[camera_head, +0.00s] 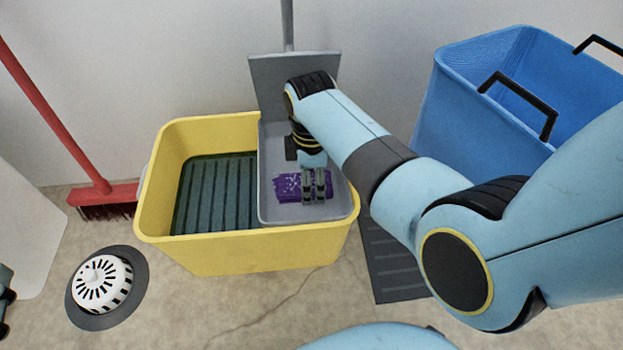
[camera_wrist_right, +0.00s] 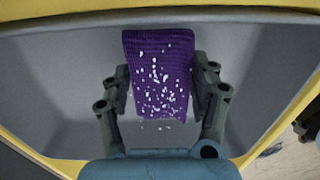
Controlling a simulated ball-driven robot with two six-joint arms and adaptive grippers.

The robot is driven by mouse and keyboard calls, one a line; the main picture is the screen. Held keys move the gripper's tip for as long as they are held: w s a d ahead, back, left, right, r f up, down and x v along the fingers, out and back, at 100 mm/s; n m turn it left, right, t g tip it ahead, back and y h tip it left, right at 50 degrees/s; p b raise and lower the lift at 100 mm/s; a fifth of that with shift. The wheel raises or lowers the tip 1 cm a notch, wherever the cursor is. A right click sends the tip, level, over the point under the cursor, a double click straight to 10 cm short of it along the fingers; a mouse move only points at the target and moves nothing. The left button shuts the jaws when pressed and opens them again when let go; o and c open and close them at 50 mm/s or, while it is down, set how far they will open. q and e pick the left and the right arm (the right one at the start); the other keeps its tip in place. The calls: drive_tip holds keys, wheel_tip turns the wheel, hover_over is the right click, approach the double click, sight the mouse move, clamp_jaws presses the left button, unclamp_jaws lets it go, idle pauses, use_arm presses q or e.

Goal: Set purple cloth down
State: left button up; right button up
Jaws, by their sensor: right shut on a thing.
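The purple cloth (camera_head: 288,187) is dotted with white specks. It shows over the grey tray (camera_head: 268,214) in the right part of the yellow bucket (camera_head: 250,252). My right gripper (camera_head: 314,200) reaches down into the tray area and is shut on the cloth. In the right wrist view the cloth (camera_wrist_right: 160,70) sits between the two fingers of my right gripper (camera_wrist_right: 164,95). I cannot tell whether the cloth touches the tray floor. A small dark part of my left gripper (camera_head: 6,298) shows at the left edge, mostly cut off.
A dark ribbed grid (camera_head: 215,193) fills the bucket's left part. A blue bin (camera_head: 460,105) with black handles stands at right. A red broom (camera_head: 105,195) leans at left. A white domed drain strainer (camera_head: 103,280) lies on the floor. A dark ribbed mat (camera_head: 392,265) lies right of the bucket.

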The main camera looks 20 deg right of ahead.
drive_tip(key=shift+f, duration=0.1)
drive_tip(key=o, duration=1.1)
drive_tip(key=shift+o, duration=0.2)
use_arm(q)
drive_tip(key=s+a+f+g+p, duration=0.1)
drive_tip(key=s+f+g+p, duration=0.1)
drive_tip(key=s+f+g, duration=0.5)
use_arm(e)
wheel_tip(320, 180, up, 3)
drive_tip(key=shift+r, duration=0.2)
wheel_tip(320, 180, up, 5)
drive_tip(key=p, duration=0.3)
drive_tip(key=shift+w+f, duration=0.1)
drive_tip(key=shift+f, duration=0.1)
use_arm(q)
drive_tip(key=shift+s+a+r+n+g+y+p, duration=0.1)
drive_tip(key=shift+s+r+n+g+y+p, duration=0.15)
drive_tip(key=shift+r+g+p, duration=0.45)
drive_tip(key=shift+s+a+r+n+g+y+p, duration=0.2)
drive_tip(key=shift+r+g, duration=0.5)
drive_tip(key=shift+g, duration=0.55)
drive_tip(key=shift+s+a+r+n+g+y+p, duration=0.15)
drive_tip(key=shift+r+g+y+p, duration=0.1)
drive_tip(key=shift+r+g+p, duration=0.55)
use_arm(e)
drive_tip(key=shift+r, duration=2.1)
